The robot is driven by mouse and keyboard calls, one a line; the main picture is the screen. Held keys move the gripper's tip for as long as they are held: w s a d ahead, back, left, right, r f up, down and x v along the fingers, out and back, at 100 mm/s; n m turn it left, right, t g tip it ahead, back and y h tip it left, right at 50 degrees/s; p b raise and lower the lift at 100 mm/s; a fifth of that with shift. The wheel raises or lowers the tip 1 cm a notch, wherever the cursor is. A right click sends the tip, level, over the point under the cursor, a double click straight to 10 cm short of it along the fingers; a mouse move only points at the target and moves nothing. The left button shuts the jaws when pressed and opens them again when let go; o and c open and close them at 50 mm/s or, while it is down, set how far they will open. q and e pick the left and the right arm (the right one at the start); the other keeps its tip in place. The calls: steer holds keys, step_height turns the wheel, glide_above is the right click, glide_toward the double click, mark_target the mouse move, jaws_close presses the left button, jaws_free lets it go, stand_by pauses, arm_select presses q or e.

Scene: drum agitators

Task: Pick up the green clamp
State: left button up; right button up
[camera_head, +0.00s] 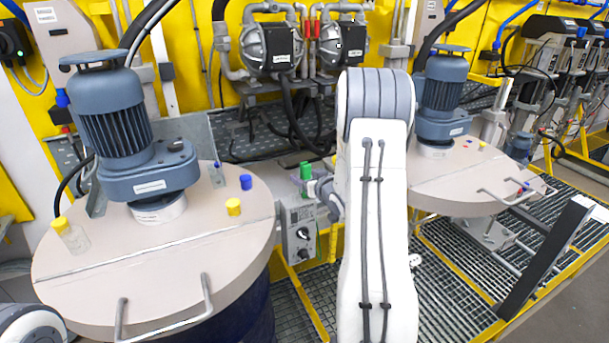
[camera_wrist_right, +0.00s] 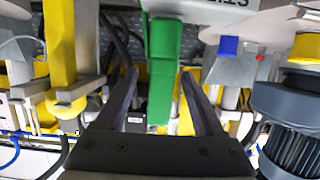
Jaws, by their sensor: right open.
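The green clamp (camera_head: 305,171) stands at the top of a grey control box (camera_head: 299,235) with black knobs, between the two drums. In the right wrist view the clamp (camera_wrist_right: 161,75) is a tall green block between my two dark fingers, with gaps on both sides. My right gripper (camera_wrist_right: 160,74) is open around it, not visibly touching it. In the head view my right gripper (camera_head: 316,187) is beside the clamp, mostly hidden by my white right arm. The clamp's lower part is partly hidden there. My left gripper is out of view.
A drum lid (camera_head: 150,270) with a blue motor (camera_head: 115,115), yellow and blue caps and a metal handle stands left. A second drum lid (camera_head: 455,180) with a motor (camera_head: 442,95) stands right. Pumps (camera_head: 270,50) and hoses are behind. Metal grating (camera_head: 450,285) lies at lower right.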

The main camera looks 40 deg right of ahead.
steer(key=shift+p+x, duration=0.5)
steer(key=shift+x, duration=0.65)
steer(key=shift+w+f, duration=0.1)
steer(key=shift+w, duration=0.35)
jaws_close()
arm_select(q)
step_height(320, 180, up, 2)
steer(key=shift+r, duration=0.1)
arm_select(e)
step_height(320, 180, up, 8)
steer(key=b, duration=0.2)
arm_select(q)
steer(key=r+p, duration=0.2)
steer(key=p, duration=0.2)
arm_select(e)
step_height(320, 180, up, 7)
glide_above(301, 174)
steer(key=w+d, duration=0.2)
steer(key=w, duration=0.1)
steer(key=shift+s, duration=0.25)
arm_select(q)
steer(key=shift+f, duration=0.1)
